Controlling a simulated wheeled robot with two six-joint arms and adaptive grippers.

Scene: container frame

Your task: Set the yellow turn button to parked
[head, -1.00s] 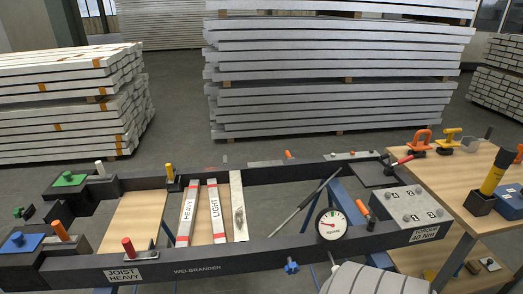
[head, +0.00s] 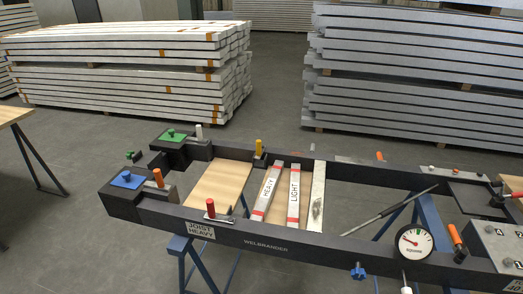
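The yellow turn button (head: 259,147) is a small upright yellow peg on a dark block at the back rail of the black frame (head: 300,248). It stands left of the board marked HEAVY (head: 265,196). Which setting it is turned to cannot be read at this size. Neither of my grippers is in the head view.
A white peg (head: 199,131), an orange peg (head: 158,178) and a red peg (head: 210,207) stand around the frame's left end, near green (head: 173,136) and blue (head: 127,180) plates. A dial gauge (head: 413,242) sits at the front rail.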

